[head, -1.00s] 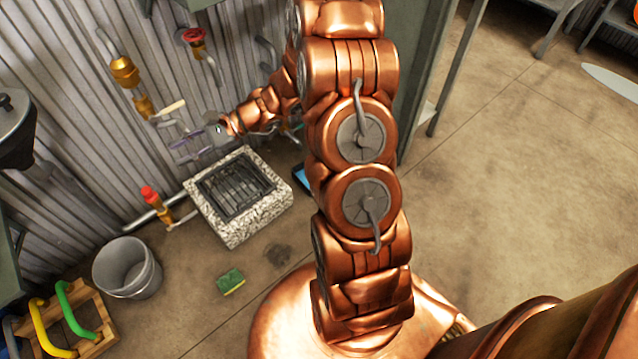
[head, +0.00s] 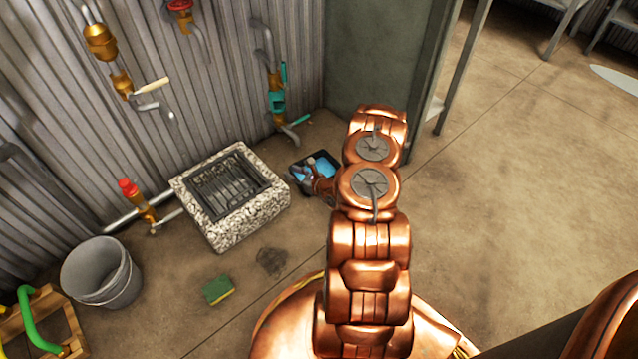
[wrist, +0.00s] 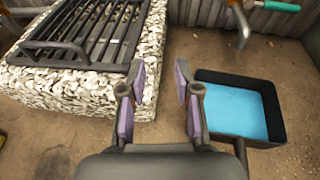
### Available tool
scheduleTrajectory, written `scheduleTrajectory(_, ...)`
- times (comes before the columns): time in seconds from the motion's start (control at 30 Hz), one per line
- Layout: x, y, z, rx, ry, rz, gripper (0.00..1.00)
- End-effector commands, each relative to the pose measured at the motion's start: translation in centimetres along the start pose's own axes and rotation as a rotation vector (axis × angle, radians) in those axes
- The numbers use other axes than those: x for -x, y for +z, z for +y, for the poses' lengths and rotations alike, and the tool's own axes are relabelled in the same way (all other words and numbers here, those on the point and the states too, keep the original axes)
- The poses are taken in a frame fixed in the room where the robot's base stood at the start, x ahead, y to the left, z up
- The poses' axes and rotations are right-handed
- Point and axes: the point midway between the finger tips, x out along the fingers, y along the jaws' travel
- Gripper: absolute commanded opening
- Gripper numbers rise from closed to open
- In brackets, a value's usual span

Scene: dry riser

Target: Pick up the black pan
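The black pan (wrist: 275,112) is square, with raised walls and a flat blue area inside. It sits on the floor at the right of the wrist view, with a dark handle (wrist: 242,155) running toward the bottom. In the head view the pan (head: 322,154) is beside the stone drain block, partly hidden by my gripper and arm. My gripper (wrist: 160,82) is open and empty, with purple pads on its fingers. In the wrist view it is left of the pan, between it and the drain block, apart from the handle.
The speckled stone block (head: 265,208) with a black grate (head: 230,180) stands close left of the pan. Pipes with teal fittings (head: 277,100) rise behind it on the corrugated wall. A grey bucket (head: 105,275) and a green sponge (head: 218,290) are at the left. Open floor lies right.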

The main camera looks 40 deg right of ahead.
Motion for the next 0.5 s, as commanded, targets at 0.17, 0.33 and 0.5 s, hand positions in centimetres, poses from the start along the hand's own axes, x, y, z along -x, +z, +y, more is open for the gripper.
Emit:
scheduleTrajectory(0.17, 1.6, -8.7, -2.7, -0.074, -0.128, 0.068, 0.32)
scheduleTrajectory(0.33, 2.5, -11.8, -4.0, -0.102, -0.186, 0.097, 0.32)
scheduleTrajectory(0.5, 1.3, -12.5, -4.3, -0.103, -0.191, 0.103, 0.32)
